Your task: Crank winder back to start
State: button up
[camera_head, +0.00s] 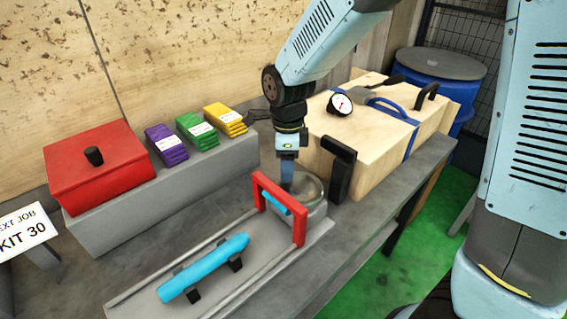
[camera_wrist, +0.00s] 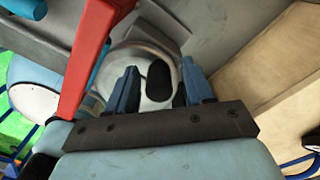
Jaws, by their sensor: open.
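The winder looks like a round grey metal disc (camera_head: 312,190) behind the red frame on the machine bed. My gripper (camera_head: 287,180) is above the disc and points down at it. In the wrist view the disc (camera_wrist: 118,66) lies beyond my gripper (camera_wrist: 157,88). A black oblong knob (camera_wrist: 158,76) shows between the two blue fingers. The fingers are apart, with gaps beside the knob, and I cannot tell whether either touches it. In the head view the knob is hidden.
A red frame (camera_head: 268,183) stands close beside my gripper. A blue cylinder (camera_head: 205,268) lies on black supports in front. A wooden box (camera_head: 365,140) with a black upright handle is at right. A red box (camera_head: 95,165) and coloured packs are at left.

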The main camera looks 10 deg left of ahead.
grip_shut()
jog(key=shift+a+r, duration=0.1)
jog(key=shift+a, duration=0.2)
jog(key=shift+d, duration=0.15)
jog(key=shift+n, duration=0.5)
jog(key=s+n, duration=0.1)
jog(key=n, duration=0.1)
jog(key=s+a+n, duration=0.1)
jog(key=n, duration=0.2)
jog(key=shift+s+a+n, duration=0.1)
jog(key=shift+s+n, duration=0.05)
jog(key=shift+n, duration=0.15)
jog(key=shift+s+n, duration=0.45)
jog(key=shift+n, duration=0.6)
jog(key=shift+s+n, duration=0.4)
jog(key=shift+n, duration=0.65)
